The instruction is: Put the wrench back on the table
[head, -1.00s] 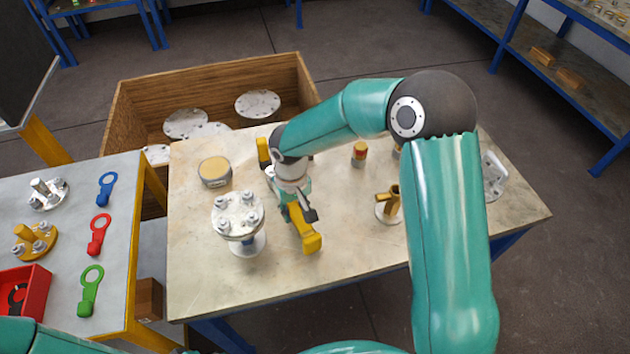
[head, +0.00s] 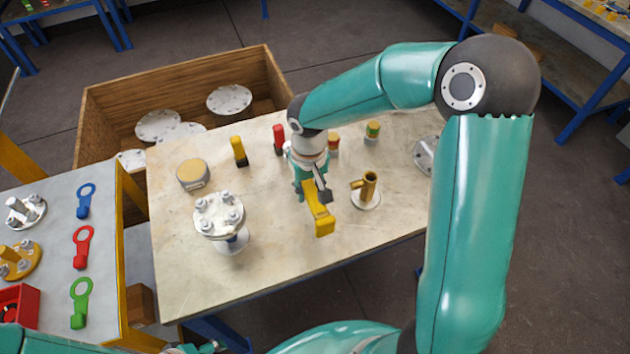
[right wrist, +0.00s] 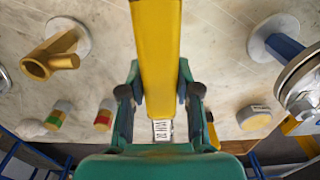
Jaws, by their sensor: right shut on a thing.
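My right gripper (head: 311,187) is shut on the yellow wrench (head: 321,220), over the middle of the pale-topped table (head: 285,255). The wrench's wide end points toward the front edge of the table. In the right wrist view the yellow wrench (right wrist: 156,55) runs between the two dark fingers (right wrist: 159,95) and out of the top of the picture. I cannot tell whether it touches the tabletop.
The flanged vessel (head: 220,215) stands left of the wrench, a brass pipe piece (head: 368,187) close on its right. Behind are a round tin (head: 193,174), a yellow-black piece (head: 239,152) and a red-black piece (head: 279,139). The table's front strip is clear.

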